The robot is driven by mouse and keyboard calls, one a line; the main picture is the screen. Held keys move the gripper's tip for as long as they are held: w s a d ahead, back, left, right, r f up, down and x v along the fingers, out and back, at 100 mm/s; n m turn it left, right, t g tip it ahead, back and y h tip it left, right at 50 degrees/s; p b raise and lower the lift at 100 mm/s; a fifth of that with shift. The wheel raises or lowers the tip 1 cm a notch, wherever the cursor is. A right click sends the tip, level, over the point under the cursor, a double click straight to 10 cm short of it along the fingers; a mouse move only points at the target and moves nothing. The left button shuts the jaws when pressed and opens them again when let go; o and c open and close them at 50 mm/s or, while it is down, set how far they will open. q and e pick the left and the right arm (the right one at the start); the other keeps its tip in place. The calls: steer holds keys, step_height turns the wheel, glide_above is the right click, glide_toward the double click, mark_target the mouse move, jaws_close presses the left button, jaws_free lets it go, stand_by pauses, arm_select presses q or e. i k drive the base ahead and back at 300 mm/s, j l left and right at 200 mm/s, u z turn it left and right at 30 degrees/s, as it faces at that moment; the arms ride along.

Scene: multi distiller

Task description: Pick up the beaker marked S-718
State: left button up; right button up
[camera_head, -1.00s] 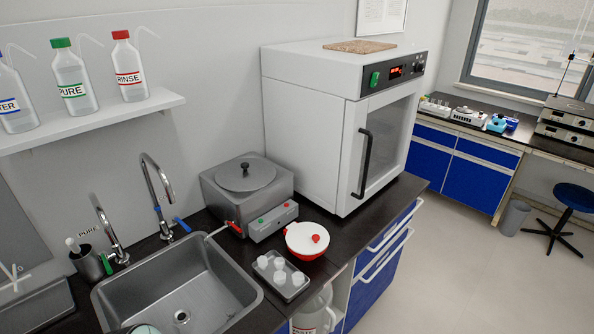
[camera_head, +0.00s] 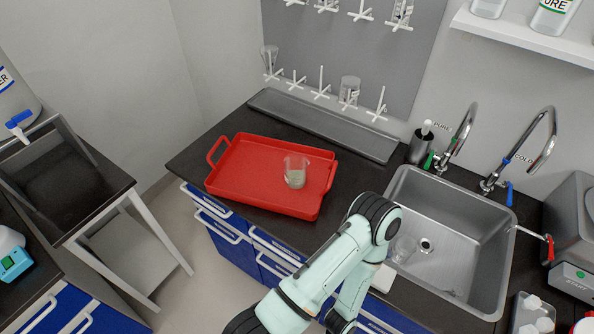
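A clear glass beaker (camera_head: 296,172) with greyish contents stands upright in the red tray (camera_head: 245,185) on the dark counter. No marking can be read on it. A second clear glass vessel (camera_head: 403,248) is in the sink, beside the drain and partly behind my arm. Clear glassware also hangs on the drying rack (camera_head: 349,88). No S-718 label is legible on any of them. One of my pale green arms rises from the bottom centre in front of the counter; its gripper does not show. My other gripper is not in view either.
The steel sink (camera_head: 497,285) and its taps (camera_head: 545,140) lie right of the red tray. A grey drip trough (camera_head: 325,125) runs along the wall behind. A metal-framed stand (camera_head: 75,235) is on the left. The counter between tray and sink is clear.

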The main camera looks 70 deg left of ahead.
mark_target(296, 165)
steer(key=u, duration=2.5)
steer(key=j+u, duration=0.2)
steer(key=j, duration=0.45)
